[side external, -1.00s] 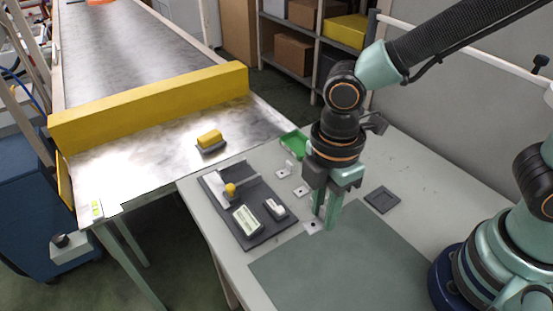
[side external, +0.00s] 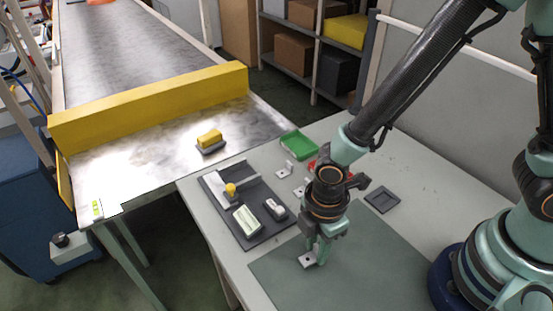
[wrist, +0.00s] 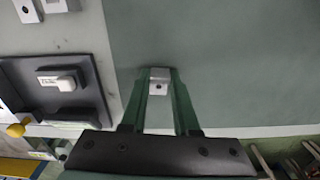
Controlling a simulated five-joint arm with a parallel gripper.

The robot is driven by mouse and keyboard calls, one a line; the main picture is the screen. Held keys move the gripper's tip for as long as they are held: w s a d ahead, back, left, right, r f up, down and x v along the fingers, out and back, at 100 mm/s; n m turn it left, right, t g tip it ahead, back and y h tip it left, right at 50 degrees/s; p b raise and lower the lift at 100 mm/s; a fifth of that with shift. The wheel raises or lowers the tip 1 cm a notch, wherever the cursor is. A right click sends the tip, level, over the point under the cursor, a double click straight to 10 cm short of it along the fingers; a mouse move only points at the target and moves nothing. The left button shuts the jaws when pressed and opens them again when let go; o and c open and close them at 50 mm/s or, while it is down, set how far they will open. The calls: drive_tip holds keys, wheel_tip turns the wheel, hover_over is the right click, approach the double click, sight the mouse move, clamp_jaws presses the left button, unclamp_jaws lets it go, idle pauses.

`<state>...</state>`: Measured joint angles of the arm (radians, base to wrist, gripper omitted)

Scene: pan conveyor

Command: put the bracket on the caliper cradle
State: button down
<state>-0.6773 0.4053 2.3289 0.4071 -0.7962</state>
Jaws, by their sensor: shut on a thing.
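My gripper (side external: 311,252) points down over the green-grey mat and is shut on a small silver bracket (side external: 307,261). In the wrist view the bracket (wrist: 158,88), with a round hole in its plate, sits between the two green fingertips (wrist: 159,74). I cannot tell how high it is above the mat. The likely caliper cradle is the dark board (side external: 262,238) left of my gripper. It carries a caliper-like piece with a yellow knob (side external: 231,188), a pale display block (side external: 246,219) and a small grey-white block (side external: 275,208). The wrist view shows this board (wrist: 101,85) at left.
Two more brackets (side external: 284,173) (side external: 299,192) lie on the table behind my gripper. A green tray (side external: 297,145), partly hidden red parts and a dark recessed square plate (side external: 382,199) are farther back. A conveyor with a yellow barrier (side external: 150,105) stands left. The mat (side external: 360,265) is otherwise clear.

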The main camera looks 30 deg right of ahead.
drive_tip(key=shift+f, duration=0.15)
drive_tip(key=c, duration=0.7)
unclamp_jaws()
drive_tip(key=shift+o, duration=0.2)
wheel_tip(320, 180, up, 12)
drive_tip(key=w+d+r+m+t+y, duration=0.1)
drive_tip(key=w+d+r+m+t, duration=0.1)
drive_tip(key=w+d+r+m, duration=0.2)
drive_tip(key=d+r+m, duration=0.2)
drive_tip(key=d+m, duration=0.1)
drive_tip(key=d, duration=0.1)
drive_tip(key=shift+w+d+r+m, duration=0.15)
drive_tip(key=shift+r+m, duration=0.05)
drive_tip(key=shift+m, duration=0.1)
drive_tip(key=d+r+m+t, duration=0.1)
drive_tip(key=d+r+m, duration=0.1)
drive_tip(key=d+m, duration=0.1)
drive_tip(key=d+r+m+t, duration=0.1)
drive_tip(key=d+r+m, duration=0.1)
drive_tip(key=d+m, duration=0.1)
drive_tip(key=d+r+m+t+h, duration=0.1)
drive_tip(key=d+r+m, duration=0.1)
drive_tip(key=d, duration=0.3)
drive_tip(key=shift+w+m+t, duration=0.2)
drive_tip(key=shift+m+t, duration=0.1)
drive_tip(key=shift+m, duration=0.3)
drive_tip(key=shift+c, duration=1.1)
